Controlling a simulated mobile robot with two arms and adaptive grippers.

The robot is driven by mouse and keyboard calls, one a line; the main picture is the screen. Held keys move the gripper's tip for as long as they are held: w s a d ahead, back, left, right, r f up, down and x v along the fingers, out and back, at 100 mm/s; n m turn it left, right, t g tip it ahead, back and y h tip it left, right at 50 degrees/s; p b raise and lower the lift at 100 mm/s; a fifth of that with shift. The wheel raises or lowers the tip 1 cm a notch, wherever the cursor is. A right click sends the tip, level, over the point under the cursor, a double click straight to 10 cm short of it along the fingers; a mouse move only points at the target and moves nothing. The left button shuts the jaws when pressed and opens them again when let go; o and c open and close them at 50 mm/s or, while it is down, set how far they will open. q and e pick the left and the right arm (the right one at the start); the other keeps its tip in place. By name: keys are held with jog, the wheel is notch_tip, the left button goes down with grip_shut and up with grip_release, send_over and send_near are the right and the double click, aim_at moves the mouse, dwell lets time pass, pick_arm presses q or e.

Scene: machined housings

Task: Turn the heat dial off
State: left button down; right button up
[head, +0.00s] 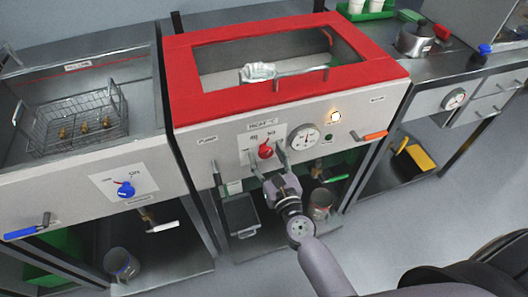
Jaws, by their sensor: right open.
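The heat dial (265,151) is a small red knob on a white label marked "HEAT °C", on the grey front panel of the red-topped middle station. My right gripper (267,161) is in front of that panel, with its arm coming up from the bottom right. Its fingers are open, one to each side of the dial's lower part in the picture. I cannot tell whether either finger touches the dial. The dial's face shows, but its exact pointer setting is too small to read. My left gripper is out of view.
A round gauge (303,137), a lit lamp (335,116) and an orange-handled lever (369,136) sit right of the dial.

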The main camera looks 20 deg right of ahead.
jog(key=shift+c, duration=1.1)
jog(key=c, duration=0.9)
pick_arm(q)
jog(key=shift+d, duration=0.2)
